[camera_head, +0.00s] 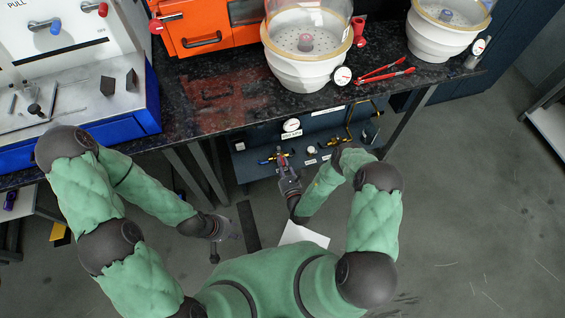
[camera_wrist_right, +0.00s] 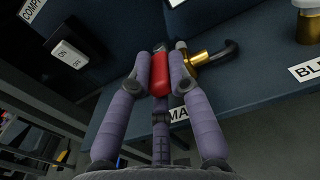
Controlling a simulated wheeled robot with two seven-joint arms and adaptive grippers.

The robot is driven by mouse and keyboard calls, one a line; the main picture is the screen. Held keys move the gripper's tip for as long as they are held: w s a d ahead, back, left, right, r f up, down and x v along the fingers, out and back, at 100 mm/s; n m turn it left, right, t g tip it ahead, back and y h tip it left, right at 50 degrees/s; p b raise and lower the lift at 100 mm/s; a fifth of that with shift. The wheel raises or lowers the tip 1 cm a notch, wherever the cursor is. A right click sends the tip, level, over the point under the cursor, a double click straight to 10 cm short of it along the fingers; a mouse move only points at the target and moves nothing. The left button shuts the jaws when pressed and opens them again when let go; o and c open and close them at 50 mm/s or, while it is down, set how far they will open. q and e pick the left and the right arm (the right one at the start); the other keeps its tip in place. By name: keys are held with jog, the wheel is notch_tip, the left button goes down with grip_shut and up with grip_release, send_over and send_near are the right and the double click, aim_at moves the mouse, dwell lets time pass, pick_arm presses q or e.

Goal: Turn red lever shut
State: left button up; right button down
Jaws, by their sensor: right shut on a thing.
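The red lever (camera_wrist_right: 160,76) is between the fingers of my right gripper (camera_wrist_right: 160,60) in the right wrist view. My right gripper is shut on it. A brass valve with a dark curved pipe end (camera_wrist_right: 205,60) is just right of the lever. In the head view my right gripper (camera_head: 284,166) reaches to the low blue shelf under the bench, and the lever is small and mostly covered there. My left gripper (camera_head: 226,231) hangs low over the floor, away from the shelf. Its fingers are too unclear to judge.
The blue shelf (camera_wrist_right: 250,90) carries labels and a white on/off switch (camera_wrist_right: 68,56). A second brass fitting (camera_wrist_right: 308,25) stands at the right. A dark bench (camera_head: 220,110) overhangs the shelf, with a table leg (camera_head: 410,120) at the right. White vessels (camera_head: 303,60) stand on top.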

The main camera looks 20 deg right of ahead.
pick_arm(q)
jog(key=shift+r, duration=0.3)
pick_arm(e)
jog(key=shift+a+r+h, duration=0.1)
jog(key=shift+h, duration=0.2)
jog(key=shift+w, duration=0.1)
jog(key=c, duration=1.2)
grip_release()
jog(key=shift+o, duration=0.2)
jog(key=shift+s, duration=0.3)
jog(key=s, duration=1.1)
jog(key=shift+s, duration=0.25)
